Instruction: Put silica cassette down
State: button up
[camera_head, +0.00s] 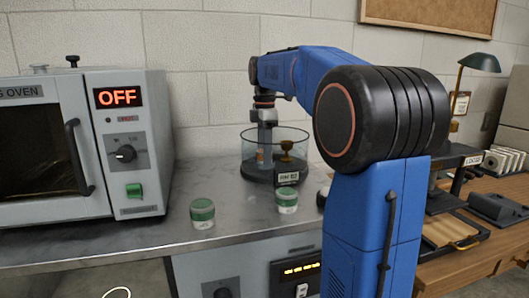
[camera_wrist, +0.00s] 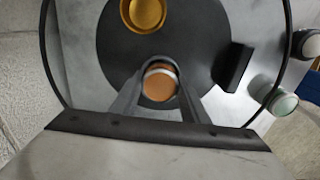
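The silica cassette appears to be the small orange round piece with a pale rim (camera_wrist: 160,85) in the wrist view. My gripper (camera_wrist: 160,72) has its fingers on both sides of it and looks shut on it. In the head view my gripper (camera_head: 265,138) points down inside an open-topped glass chamber (camera_head: 300,140) with a dark base. The orange cassette (camera_head: 261,155) shows faintly through the glass, low in the chamber. I cannot tell whether it touches the dark floor (camera_wrist: 115,60).
A brass cup (camera_head: 287,148) stands in the chamber beside my gripper. An "RH 62" display (camera_head: 288,178) is at its front. Green-lidded jars (camera_head: 202,213) (camera_head: 287,200) stand in front. An oven (camera_head: 125,150) reading OFF is at left. Bare counter (camera_head: 240,215) lies between.

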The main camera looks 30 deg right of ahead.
jog(key=o, duration=0.3)
jog(key=shift+f, duration=0.45)
notch_tip(320, 180, up, 14)
jog(key=shift+f, duration=0.25)
dwell(0.3)
